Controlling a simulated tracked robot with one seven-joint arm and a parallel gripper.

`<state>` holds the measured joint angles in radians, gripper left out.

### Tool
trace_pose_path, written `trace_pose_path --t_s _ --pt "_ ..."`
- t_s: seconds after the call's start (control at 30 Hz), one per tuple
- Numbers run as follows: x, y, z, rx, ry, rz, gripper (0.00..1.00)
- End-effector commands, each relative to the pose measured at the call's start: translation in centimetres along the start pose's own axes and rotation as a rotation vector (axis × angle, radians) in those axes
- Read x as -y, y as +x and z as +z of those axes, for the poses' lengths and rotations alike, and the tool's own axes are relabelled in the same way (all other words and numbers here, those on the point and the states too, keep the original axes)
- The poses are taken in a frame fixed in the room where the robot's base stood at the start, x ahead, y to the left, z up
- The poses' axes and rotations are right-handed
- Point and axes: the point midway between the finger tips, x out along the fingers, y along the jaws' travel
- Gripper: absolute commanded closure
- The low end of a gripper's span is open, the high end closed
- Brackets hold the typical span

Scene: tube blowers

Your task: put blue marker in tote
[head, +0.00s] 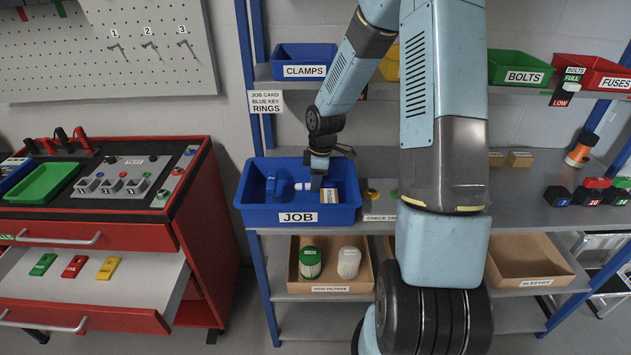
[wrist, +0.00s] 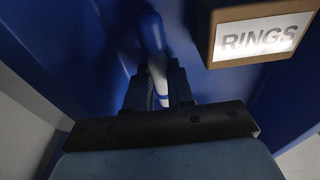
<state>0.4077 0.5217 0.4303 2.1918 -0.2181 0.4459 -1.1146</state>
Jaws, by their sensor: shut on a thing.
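The blue JOB tote (head: 252,212) stands on the middle shelf in the head view. My gripper (head: 316,183) reaches down into it. In the wrist view my gripper (wrist: 158,88) is shut on the blue marker (wrist: 152,35), which has a white body and a blue end. The marker also shows in the head view (head: 301,186), lying roughly sideways within the tote's outline. Part of it is hidden between the fingers. I cannot tell whether it touches the tote floor.
A small RINGS box (head: 330,196) is in the tote, right of my gripper; it also shows in the wrist view (wrist: 262,35). Another blue item (head: 270,186) is at the tote's left. A CLAMPS bin (head: 304,58) sits on the shelf above. A red tool cabinet (head: 210,195) stands left.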

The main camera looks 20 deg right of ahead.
Motion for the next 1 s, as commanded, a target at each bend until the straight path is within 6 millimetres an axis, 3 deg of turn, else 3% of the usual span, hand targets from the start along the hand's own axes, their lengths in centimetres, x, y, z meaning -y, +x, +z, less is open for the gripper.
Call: trace_pose_path --t_s 0.03,0.07,0.3,0.67,1.0 --pt "0.0 0.1 0.0 0.000 0.000 -0.001 1.00" --pt "0.0 0.1 0.0 0.000 0.000 0.000 0.76" --pt "0.0 0.1 -0.1 0.000 -0.001 -0.001 0.53" --pt "0.0 -0.5 -0.1 0.000 0.000 0.001 0.52" --pt "-0.1 -5.9 0.0 0.000 0.001 0.005 0.52"
